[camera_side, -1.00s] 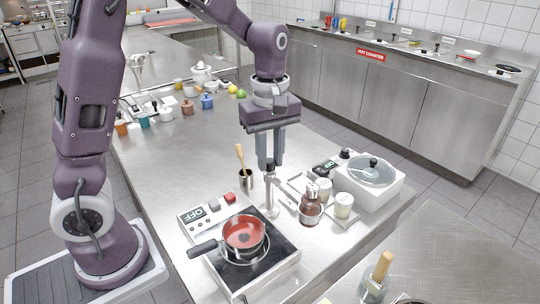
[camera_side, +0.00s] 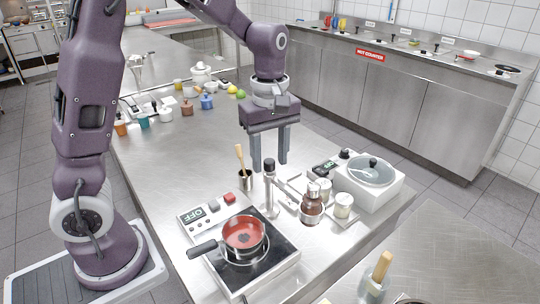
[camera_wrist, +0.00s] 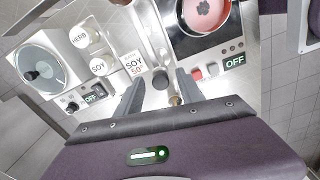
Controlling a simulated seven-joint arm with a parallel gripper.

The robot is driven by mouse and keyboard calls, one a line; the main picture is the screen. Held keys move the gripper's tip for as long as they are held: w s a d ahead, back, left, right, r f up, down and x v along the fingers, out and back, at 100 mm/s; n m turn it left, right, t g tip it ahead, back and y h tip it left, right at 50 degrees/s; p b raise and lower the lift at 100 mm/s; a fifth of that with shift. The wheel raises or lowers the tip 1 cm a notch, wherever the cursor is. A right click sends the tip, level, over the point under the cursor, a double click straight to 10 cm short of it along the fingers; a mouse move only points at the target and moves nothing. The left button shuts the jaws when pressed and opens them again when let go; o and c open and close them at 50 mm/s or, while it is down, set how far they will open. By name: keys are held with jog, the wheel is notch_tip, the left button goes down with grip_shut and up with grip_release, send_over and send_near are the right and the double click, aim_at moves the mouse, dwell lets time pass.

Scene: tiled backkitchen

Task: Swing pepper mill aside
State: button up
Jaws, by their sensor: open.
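The pepper mill (camera_side: 269,198) is a slim upright silver post with a dark top. It stands on the steel table, between the hob and the bottles. In the wrist view my gripper (camera_wrist: 160,76) holds nothing. I cannot tell whether a finger touches the mill.
A red pan (camera_side: 243,232) sits on the hob (camera_side: 283,258) in front. A brown bottle (camera_side: 312,212) and white jars stand right of the mill, with a lidded white cooker (camera_side: 385,193) beyond. A cup with a wooden tool (camera_side: 245,181) stands behind left.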

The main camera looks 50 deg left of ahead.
notch_tip(320, 180, up, 7)
jog(key=shift+r, duration=0.1)
dwell(0.3)
jog(key=s+d+r+m+t, duration=0.1)
jog(key=s+m+t, duration=0.1)
jog(key=s+m, duration=0.6)
jog(key=s+d+r+m+t, duration=0.1)
jog(key=s+d+m+t, duration=0.1)
jog(key=s+m, duration=0.6)
jog(key=s+t, duration=0.1)
jog(key=s, duration=0.3)
jog(key=shift+d+t, duration=0.2)
jog(key=shift+t, duration=0.1)
